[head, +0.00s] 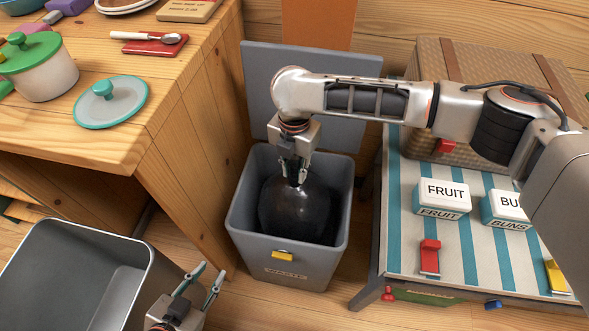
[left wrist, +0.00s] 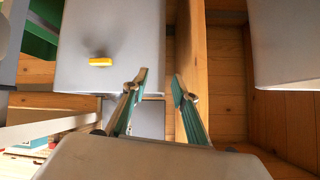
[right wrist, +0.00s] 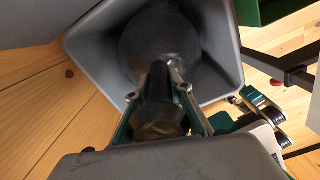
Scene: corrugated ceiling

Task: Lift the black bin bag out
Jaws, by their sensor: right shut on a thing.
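The black bin bag (head: 294,212) sits inside the grey waste bin (head: 250,242), below its rim. The bin's lid (head: 345,115) stands open behind it. My right gripper (head: 296,172) reaches down into the bin and is shut on the top of the bag. In the right wrist view the fingers (right wrist: 165,108) close around the bag's dark neck, and the round body of the bag (right wrist: 165,45) lies beyond, inside the bin. My left gripper (head: 205,282) is open and empty, low at the front left of the bin. The left wrist view shows its parted fingers (left wrist: 160,88).
A large grey metal container (head: 60,250) stands at the front left. A wooden counter (head: 190,110) with a green-lidded pot (head: 40,75) is left of the bin. Right of it is a striped table (head: 470,245) with fruit and buns boxes and a wicker basket (head: 500,70).

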